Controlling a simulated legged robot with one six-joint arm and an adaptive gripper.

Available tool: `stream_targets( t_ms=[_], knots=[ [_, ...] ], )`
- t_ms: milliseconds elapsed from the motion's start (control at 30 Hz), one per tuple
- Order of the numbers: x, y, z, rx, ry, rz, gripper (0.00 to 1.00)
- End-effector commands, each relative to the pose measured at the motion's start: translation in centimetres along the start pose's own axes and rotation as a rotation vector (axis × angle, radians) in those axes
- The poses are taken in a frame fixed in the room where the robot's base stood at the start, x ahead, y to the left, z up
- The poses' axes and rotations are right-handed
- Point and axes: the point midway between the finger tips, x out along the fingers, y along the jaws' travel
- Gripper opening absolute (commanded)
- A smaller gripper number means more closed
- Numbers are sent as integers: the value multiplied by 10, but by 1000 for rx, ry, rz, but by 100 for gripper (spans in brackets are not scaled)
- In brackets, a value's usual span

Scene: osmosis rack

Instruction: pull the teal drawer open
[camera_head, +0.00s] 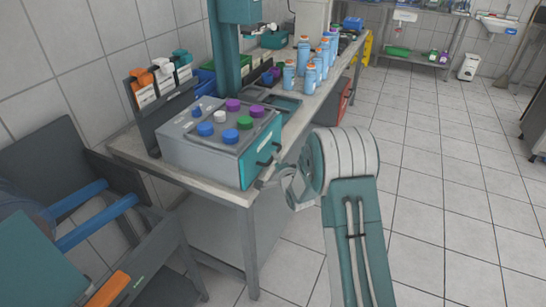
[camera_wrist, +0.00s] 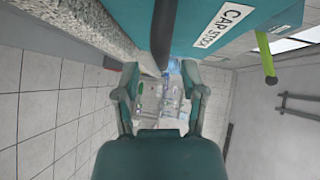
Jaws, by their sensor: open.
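The teal drawer (camera_head: 262,151) is the front of a grey box on the bench, with colored caps on top. It looks shut in the head view. A dark bar handle (camera_head: 268,157) is on its front. In the wrist view the teal front (camera_wrist: 240,30) fills the top and carries a white "CAP STOCK" label (camera_wrist: 222,24). The dark handle (camera_wrist: 163,35) hangs down toward the space between my fingers. My gripper (camera_head: 264,183) is close to the drawer's lower front; in the wrist view my gripper (camera_wrist: 160,72) is open and empty. Whether the handle lies between the fingertips is unclear.
The bench (camera_head: 243,196) edge runs just under the box and near my gripper. Several blue bottles (camera_head: 308,72) stand farther back on the bench. A dark frame with blue bars (camera_head: 92,215) is at the left. The tiled floor (camera_head: 440,190) to the right is clear.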

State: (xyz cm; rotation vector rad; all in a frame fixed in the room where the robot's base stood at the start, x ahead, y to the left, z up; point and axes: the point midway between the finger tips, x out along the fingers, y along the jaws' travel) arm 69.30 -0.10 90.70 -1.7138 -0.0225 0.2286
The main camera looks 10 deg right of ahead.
Motion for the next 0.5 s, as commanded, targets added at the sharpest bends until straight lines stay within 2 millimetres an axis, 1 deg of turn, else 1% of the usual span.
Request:
stream_targets(
  t_ms=[33, 100, 200, 333, 500],
  knots=[
    [8, 0, 1, -1, -1, -1, 54],
    [17, 0, 2, -1, -1, 0, 54],
    [26, 0, 2, -2, -1, -1, 54],
    [32, 0, 2, -2, 0, 1, 54],
    [33, -1, 2, -2, 0, 0, 54]
  ],
)
